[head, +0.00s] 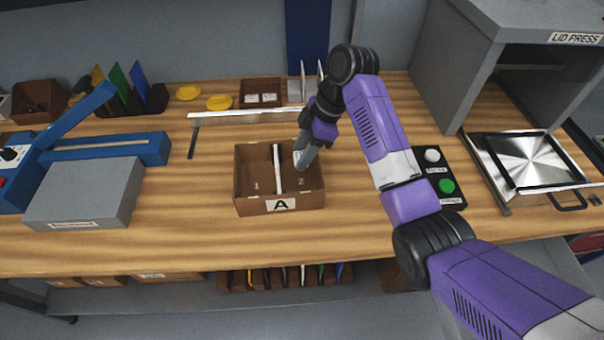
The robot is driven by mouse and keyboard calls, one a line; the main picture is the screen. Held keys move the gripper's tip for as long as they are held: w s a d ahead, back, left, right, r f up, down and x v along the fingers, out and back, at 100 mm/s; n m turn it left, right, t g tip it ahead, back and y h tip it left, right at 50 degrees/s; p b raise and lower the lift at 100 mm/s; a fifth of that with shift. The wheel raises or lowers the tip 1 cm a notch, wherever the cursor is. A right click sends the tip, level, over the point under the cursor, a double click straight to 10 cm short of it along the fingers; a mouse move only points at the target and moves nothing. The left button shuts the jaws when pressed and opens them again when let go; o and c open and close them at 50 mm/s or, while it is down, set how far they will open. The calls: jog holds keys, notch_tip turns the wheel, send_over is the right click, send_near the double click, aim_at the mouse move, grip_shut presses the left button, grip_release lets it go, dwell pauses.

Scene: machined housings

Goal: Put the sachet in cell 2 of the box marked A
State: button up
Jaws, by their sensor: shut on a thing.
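The box marked A (280,205) is a brown open box on the wooden bench, with a white divider between cell 1 on the left and cell 2 on the right. My gripper (302,162) points down at the back of cell 2 and is shut on a small whitish thing, which I take to be the sachet (297,157). Most of the sachet is hidden by the fingers. I cannot tell whether it touches the floor of the cell. The rest of cell 2 that shows looks empty, as does cell 1.
A metal straightedge (245,117) lies behind the box. A small brown box (261,92) and yellow discs (220,102) are at the back. A button panel (440,178) and the lid press (500,60) stand right. A grey block (85,195) is left. Bench around the box is clear.

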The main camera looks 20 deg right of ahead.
aim_at(297, 182)
notch_tip(297, 182, down, 8)
jog(key=shift+f+p, duration=0.2)
jog(key=shift+p, duration=0.2)
jog(key=o, duration=1.3)
jog(key=shift+f, duration=0.1)
jog(key=b+v, duration=0.1)
jog(key=v, duration=1.1)
jog(key=shift+b, duration=0.3)
